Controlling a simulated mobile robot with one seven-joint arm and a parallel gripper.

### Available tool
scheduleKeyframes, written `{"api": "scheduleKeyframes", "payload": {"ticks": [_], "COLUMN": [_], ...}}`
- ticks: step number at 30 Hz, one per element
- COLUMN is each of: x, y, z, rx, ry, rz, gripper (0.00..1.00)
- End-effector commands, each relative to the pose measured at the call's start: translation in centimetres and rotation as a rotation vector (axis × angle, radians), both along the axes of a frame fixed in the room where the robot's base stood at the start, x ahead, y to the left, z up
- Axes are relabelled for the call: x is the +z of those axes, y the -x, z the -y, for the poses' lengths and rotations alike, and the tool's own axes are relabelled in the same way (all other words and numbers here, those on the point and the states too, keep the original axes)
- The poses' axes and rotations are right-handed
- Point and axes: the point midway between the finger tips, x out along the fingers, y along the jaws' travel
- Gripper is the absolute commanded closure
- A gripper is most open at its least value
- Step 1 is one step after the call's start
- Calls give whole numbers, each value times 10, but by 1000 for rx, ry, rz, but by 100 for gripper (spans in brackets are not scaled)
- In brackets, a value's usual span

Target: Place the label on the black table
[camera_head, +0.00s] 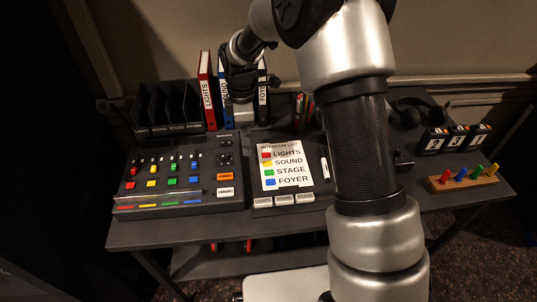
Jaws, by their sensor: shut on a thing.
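My gripper (242,98) is at the back of the black table (280,226), pointing down in front of the binders. It is shut on a small pale piece, the label (243,113), which shows just below the fingers. Its wording cannot be read, and I cannot tell whether it touches the table. Three other white labels, LIGHTS (262,201), SOUND (284,199) and STAGE (305,198), sit in a row below the intercom list (284,166).
A mixing desk (140,188) fills the left. Binders (206,92) and a black file rack (165,108) stand behind. Headphones (415,110), number blocks (459,138) and a wooden peg board (462,180) are right. My arm hides part of the table's middle right.

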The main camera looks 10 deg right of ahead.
Motion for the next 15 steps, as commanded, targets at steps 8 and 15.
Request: {"api": "scheduleKeyframes", "payload": {"ticks": [8, 15], "x": [-31, -63], "y": [1, 1], "z": [0, 0], "rx": [-2, -3], "ry": [0, -1], "rz": [-1, -1], "gripper": [88, 88]}}
